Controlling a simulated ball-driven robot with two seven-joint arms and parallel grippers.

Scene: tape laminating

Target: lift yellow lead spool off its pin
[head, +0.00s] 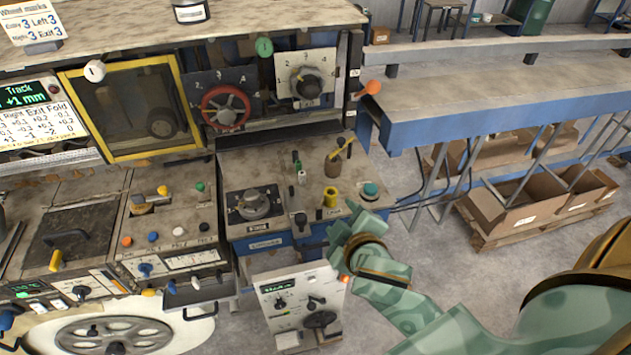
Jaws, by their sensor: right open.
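The yellow lead spool (331,197) is a small upright yellow cylinder near the right end of the worn bench top, in the middle of the head view. Its pin is hard to make out at this size. My right gripper (340,228), green with a dark band at the wrist, is at the front right edge of that bench, just below the spool in the picture. It is open, and I see nothing held in it. It appears apart from the spool. My left gripper is not in view.
A brown pot with a yellow-handled tool (336,162) stands behind the spool. A teal knob (370,190) is to its right, and a dial plate (254,203) to its left. A white control box (300,305) stands below.

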